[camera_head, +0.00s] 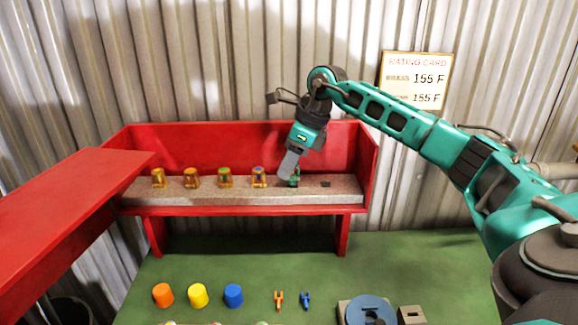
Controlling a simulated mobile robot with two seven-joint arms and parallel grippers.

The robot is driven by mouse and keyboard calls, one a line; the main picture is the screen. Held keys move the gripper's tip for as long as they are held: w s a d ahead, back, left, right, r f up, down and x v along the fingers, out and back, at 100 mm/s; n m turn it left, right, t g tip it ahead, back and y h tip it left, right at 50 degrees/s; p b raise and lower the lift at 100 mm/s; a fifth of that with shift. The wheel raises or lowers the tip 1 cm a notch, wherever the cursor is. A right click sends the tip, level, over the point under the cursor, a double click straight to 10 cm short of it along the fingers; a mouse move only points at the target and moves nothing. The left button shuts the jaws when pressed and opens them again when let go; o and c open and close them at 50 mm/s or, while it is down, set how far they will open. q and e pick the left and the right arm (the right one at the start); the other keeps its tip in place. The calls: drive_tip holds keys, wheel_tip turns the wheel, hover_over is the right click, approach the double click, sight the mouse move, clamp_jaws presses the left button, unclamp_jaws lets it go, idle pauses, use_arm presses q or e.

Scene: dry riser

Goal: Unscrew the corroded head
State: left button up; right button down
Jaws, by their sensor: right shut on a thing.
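My right gripper (290,164) reaches down from the right over the grey shelf of the red cabinet. Its grey fingers are shut at a small dark green head (295,181), which looks like the corroded one. The fingers partly hide it, and I cannot tell whether it is still seated in the shelf. To its left stand several amber heads in a row: an amber one (158,178), another amber one (191,178), one with a green top (225,178) and one with a blue and red top (259,178). My left gripper is not in view.
A dark square spot (325,184) lies on the shelf at right. The red lid (70,215) stands open at left. A rating card (415,80) reads 155 F.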

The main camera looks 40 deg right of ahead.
drive_tip(key=shift+r, duration=0.8)
drive_tip(key=shift+r, duration=2.5)
